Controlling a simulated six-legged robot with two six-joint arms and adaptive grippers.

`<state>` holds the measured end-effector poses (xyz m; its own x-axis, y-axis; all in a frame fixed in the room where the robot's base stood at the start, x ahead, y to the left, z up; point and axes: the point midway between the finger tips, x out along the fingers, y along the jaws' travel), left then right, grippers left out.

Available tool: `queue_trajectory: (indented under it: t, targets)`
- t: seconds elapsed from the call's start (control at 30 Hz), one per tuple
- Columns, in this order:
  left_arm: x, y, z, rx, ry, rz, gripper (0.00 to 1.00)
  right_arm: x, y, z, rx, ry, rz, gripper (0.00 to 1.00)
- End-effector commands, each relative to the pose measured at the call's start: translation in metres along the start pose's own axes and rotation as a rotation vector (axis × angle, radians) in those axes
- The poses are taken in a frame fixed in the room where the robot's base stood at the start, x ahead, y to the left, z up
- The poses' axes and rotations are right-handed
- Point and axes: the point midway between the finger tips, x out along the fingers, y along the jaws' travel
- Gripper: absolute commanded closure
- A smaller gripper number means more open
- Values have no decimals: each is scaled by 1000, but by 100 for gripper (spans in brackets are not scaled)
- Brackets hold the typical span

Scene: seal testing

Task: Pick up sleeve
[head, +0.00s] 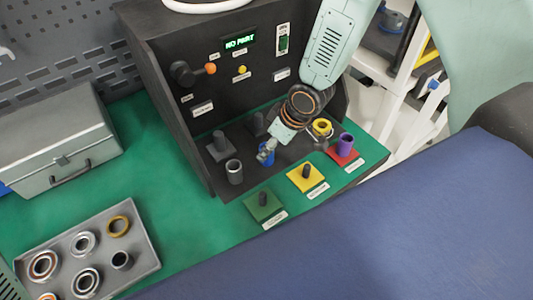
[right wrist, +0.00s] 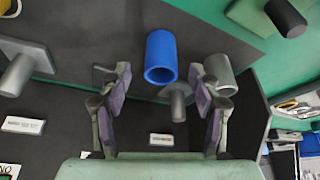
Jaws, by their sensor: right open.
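A blue sleeve (head: 267,158) stands on the dark floor of the test rig, partly hidden by my right gripper (head: 270,146). In the right wrist view the blue sleeve (right wrist: 161,58) shows ahead, between the lines of the two fingers. My right gripper (right wrist: 160,75) is open and empty, with its fingers on either side of the view. A grey sleeve (head: 234,172) stands left of the blue one; it also shows in the right wrist view (right wrist: 220,73). A purple sleeve (head: 345,144) sits on the red plate. My left gripper is not in view.
The rig's panel (head: 235,75) rises behind, with grey pegs (head: 219,141) at its foot. A yellow ring (head: 322,128) sits right of my gripper. Yellow (head: 293,171) and green (head: 254,207) plates hold bare pegs. A tray (head: 147,255) of bearings lies front left.

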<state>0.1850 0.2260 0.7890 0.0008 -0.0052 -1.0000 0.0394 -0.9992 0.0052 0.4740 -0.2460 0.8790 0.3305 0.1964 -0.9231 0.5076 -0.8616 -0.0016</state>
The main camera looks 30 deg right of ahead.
Motion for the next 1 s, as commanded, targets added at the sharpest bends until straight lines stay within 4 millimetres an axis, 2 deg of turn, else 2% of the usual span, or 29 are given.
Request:
queue_trajectory:
  t: [0.03,0.2,0.53,1.0]
  targets:
    - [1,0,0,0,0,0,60,9,0,2,-4,-4,0,37]
    - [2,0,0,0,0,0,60,31,-1,1,-1,-2,1,37]
    - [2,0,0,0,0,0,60,37,-2,-1,0,0,0,37]
    - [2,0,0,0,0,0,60,37,-2,-1,0,0,0,76]
